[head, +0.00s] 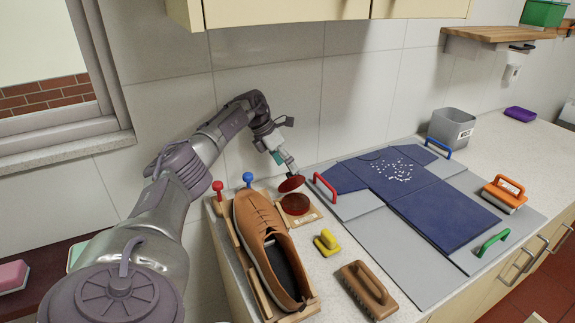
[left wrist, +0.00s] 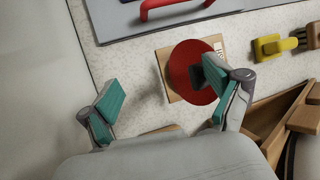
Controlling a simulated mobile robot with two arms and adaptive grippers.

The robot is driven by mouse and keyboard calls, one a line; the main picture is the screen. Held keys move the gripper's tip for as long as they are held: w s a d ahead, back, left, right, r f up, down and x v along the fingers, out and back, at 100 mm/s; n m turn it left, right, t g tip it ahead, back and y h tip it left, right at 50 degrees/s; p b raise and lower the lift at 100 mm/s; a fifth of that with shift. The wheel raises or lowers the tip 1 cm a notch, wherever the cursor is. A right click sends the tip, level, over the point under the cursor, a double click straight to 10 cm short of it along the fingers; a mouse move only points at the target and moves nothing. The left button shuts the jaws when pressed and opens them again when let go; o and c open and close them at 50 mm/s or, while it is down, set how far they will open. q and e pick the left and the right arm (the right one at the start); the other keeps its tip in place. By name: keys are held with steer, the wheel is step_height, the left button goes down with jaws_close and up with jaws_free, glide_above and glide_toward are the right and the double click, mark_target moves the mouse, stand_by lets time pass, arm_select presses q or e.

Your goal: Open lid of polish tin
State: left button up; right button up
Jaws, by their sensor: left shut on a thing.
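The polish tin (head: 296,206) is a round dark red tin on a small wooden board with a label. Its red lid (head: 290,184) is off the tin and tilted just above it. My left gripper (head: 286,168) reaches down from the upper left and is shut on the lid. In the left wrist view the lid (left wrist: 180,72) is a red disc by the right finger. It hides most or all of the tin there. The contact between fingers and lid is hard to make out. My right gripper is in neither view.
A brown shoe (head: 256,225) in a wooden holder stands left of the tin. A yellow brush (head: 327,243) and a brown brush (head: 367,290) lie in front. A grey folding board (head: 375,240) with dark blue cloth lies to the right. The tiled wall is close behind.

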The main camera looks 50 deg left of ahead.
arm_select(q)
step_height(320, 180, up, 10)
steer(key=shift+f, duration=0.1)
steer(key=c, duration=0.5)
